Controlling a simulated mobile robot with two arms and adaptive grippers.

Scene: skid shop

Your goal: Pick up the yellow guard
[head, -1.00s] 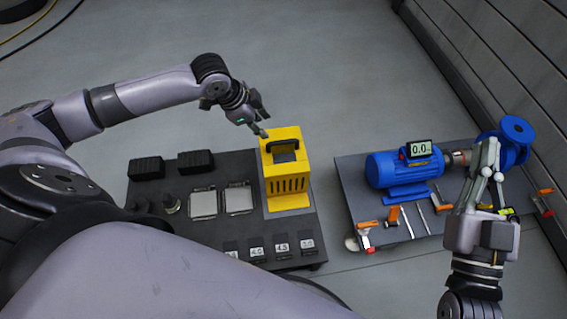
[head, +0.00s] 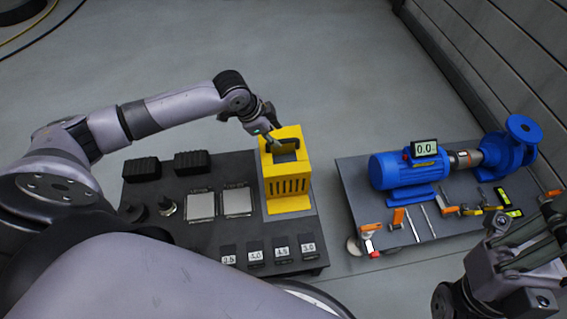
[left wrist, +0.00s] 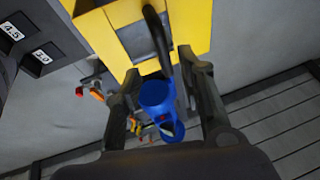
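The yellow guard (head: 287,184) stands upright on the right part of the dark cart, with a black handle (head: 291,147) on its top. In the left wrist view, the yellow guard (left wrist: 104,40) fills the top middle and its black handle (left wrist: 153,25) reaches down toward the space between the fingers. My left gripper (head: 275,140) is at the handle, with its two fingers apart on either side. I cannot tell whether either finger touches it. My right gripper (head: 528,232) is at the lower right, away from the guard; its fingertips are unclear.
The dark cart (head: 190,245) also bears black blocks (head: 193,162), metal plates (head: 237,201) and several labelled shims (head: 255,256). A second cart to the right holds a blue motor (head: 405,175), a blue pump (head: 515,148) and tools. A narrow gap separates the carts. Floor behind is clear.

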